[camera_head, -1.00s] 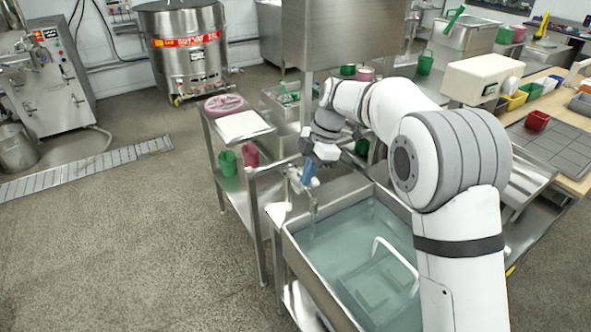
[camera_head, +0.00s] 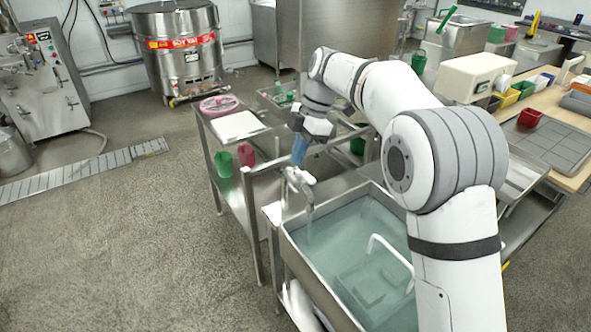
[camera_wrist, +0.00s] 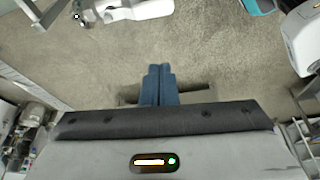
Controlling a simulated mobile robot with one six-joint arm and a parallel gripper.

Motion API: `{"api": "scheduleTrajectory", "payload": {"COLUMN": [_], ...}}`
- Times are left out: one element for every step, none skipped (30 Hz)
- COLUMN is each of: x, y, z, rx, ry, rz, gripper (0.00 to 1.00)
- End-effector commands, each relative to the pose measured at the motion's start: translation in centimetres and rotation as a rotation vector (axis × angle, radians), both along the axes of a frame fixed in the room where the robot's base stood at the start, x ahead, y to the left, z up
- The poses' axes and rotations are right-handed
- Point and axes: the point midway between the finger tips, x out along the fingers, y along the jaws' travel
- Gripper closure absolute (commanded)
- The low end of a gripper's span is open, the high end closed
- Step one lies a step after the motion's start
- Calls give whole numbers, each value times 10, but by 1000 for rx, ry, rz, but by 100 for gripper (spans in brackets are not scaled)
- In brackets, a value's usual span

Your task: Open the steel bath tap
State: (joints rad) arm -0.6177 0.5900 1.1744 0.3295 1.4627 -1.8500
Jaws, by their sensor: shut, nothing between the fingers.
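My gripper (camera_head: 298,163) points down with blue fingers just above the tap's top. Whether they touch it is unclear in the head view. In the wrist view my gripper (camera_wrist: 160,70) has both fingers together with nothing between them. A pale metallic fitting shows at the top left there, apart from the fingertips; I cannot tell if it is the tap.
The bath holds water and a submerged basket with a white handle (camera_head: 398,255). A steel cart (camera_head: 228,186) stands left of the bath, carrying a white board (camera_head: 238,126), with a green cup (camera_head: 224,163) and a pink cup (camera_head: 246,155) lower down. Open floor lies to the left.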

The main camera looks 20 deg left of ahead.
Motion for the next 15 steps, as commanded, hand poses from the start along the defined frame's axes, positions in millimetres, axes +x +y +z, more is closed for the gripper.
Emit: {"api": "scheduleTrajectory", "payload": {"x": [3, 4, 5, 6, 6, 7, 8, 8, 8, 8, 8, 8, 8, 8, 8], "y": [-1, -2, -3, -4, -4, -5, -5, -6, -6, -6, -6, -6, -6, -6, -6], "z": [9, 13, 18, 20, 22, 25, 27, 28, 28, 29, 29, 29, 29, 29, 29], "rx": [2, 1, 1, 1, 0, 0, 1, 0, 0, 0, 0, 0, 0, 0, 0], "ry": [-3, -2, -2, -2, 0, 0, -1, -2, 0, 0, 0, 0, 0, 0, 0], "rz": [0, -1, 0, 0, 1, 1, 1, 1, 0, 0, 0, 0, 0, 0, 0], "gripper": [100, 100, 100, 100, 100, 100, 100, 100, 100, 100, 100, 100, 100, 100, 100]}}
